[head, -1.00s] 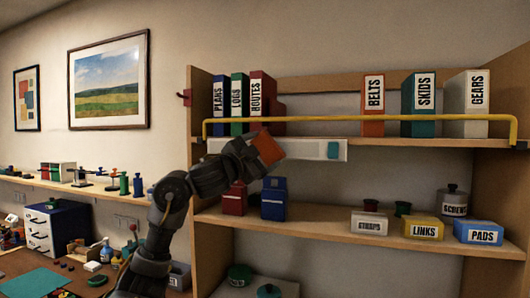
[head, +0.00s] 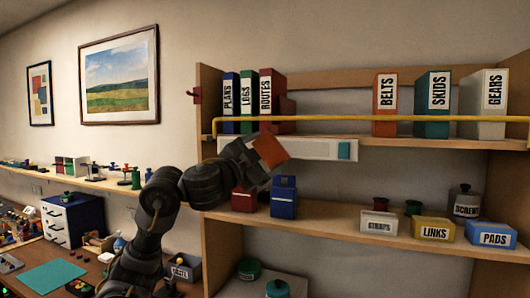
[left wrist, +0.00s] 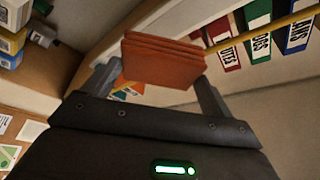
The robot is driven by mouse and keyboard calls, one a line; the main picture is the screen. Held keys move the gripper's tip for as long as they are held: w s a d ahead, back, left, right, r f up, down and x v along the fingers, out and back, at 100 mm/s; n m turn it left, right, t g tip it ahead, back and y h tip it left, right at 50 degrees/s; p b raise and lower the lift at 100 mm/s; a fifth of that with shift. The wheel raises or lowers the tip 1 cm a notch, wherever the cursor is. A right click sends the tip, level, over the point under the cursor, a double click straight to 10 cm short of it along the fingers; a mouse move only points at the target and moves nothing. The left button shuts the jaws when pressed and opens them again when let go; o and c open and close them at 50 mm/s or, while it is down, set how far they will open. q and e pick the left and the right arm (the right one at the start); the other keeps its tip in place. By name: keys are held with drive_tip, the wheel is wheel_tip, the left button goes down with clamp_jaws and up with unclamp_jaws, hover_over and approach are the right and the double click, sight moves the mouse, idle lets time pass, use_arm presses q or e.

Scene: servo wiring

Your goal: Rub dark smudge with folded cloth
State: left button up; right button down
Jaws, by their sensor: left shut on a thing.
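My left gripper (left wrist: 155,80) is shut on a folded orange-brown cloth (left wrist: 163,60), which shows its stacked layers between the two fingers in the left wrist view. In the head view the cloth (head: 269,152) is at the tip of my left arm, in front of the white panel (head: 315,149) under the upper shelf. I cannot tell whether the cloth touches the panel. No dark smudge can be made out; the cloth and the gripper cover part of the panel. My right gripper is not in view.
A yellow rail (head: 345,120) runs along the upper shelf, before several labelled binders such as the belts one (head: 385,104). Below, a blue box (head: 283,197) and a red box (head: 244,199) stand close under the gripper. Labelled bins, including links (head: 433,229), stand farther right.

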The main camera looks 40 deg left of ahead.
use_arm(q)
drive_tip(key=shift+s+d+r+p, duration=0.2)
drive_tip(key=shift+s+p, duration=0.45)
drive_tip(key=shift+s+d+f+p, duration=0.1)
drive_tip(key=shift+s+d+p, duration=0.2)
drive_tip(key=shift+s, duration=0.55)
drive_tip(key=shift+w+f, duration=0.1)
